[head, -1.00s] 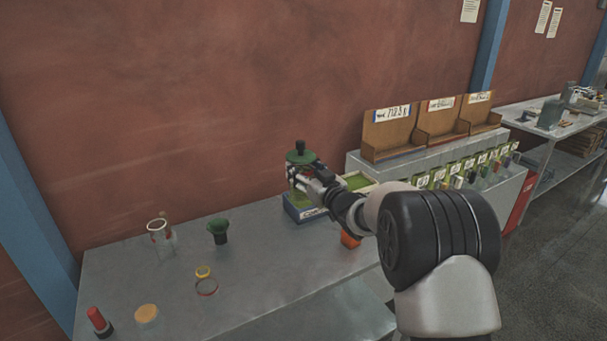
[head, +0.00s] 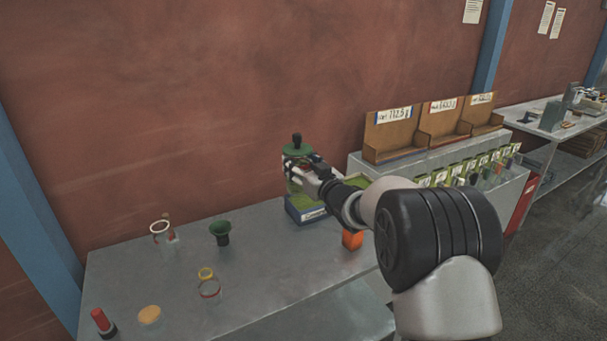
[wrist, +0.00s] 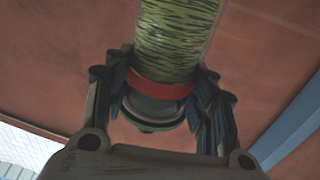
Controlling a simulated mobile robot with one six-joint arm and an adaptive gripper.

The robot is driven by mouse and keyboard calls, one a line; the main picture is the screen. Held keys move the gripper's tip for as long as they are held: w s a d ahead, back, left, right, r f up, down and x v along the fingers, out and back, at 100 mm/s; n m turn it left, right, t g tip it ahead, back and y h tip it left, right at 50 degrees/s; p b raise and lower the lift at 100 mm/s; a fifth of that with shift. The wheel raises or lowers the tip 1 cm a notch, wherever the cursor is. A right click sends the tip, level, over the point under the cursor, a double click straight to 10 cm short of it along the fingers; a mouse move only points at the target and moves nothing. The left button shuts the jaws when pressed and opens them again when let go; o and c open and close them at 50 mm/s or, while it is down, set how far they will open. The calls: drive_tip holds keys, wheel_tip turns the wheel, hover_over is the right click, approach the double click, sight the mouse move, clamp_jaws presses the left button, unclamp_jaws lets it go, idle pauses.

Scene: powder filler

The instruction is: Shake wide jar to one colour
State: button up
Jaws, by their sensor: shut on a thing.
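The wide jar (wrist: 176,45) is clear, with streaky yellow-green and dark powder inside and a red band near one end. The contents show as mixed streaks, not one even colour. In the head view the jar (head: 297,150) has a green cap with a dark knob on top and is held above the bench. My gripper (wrist: 165,100) is shut on the jar around the red-banded end, with a finger on each side. In the head view my gripper (head: 305,168) partly hides the jar.
Wooden bins (head: 390,133) are right.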

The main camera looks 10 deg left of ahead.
drive_tip(key=a, duration=0.3)
drive_tip(key=shift+b, duration=0.3)
drive_tip(key=d+p, duration=0.2)
drive_tip(key=d, duration=0.7)
drive_tip(key=a+b, duration=0.3)
drive_tip(key=a, duration=0.6)
drive_tip(key=shift+a, duration=0.1)
drive_tip(key=d+p, duration=0.2)
drive_tip(key=d, duration=0.7)
drive_tip(key=shift+a+b, duration=0.7)
drive_tip(key=shift+a, duration=1.5)
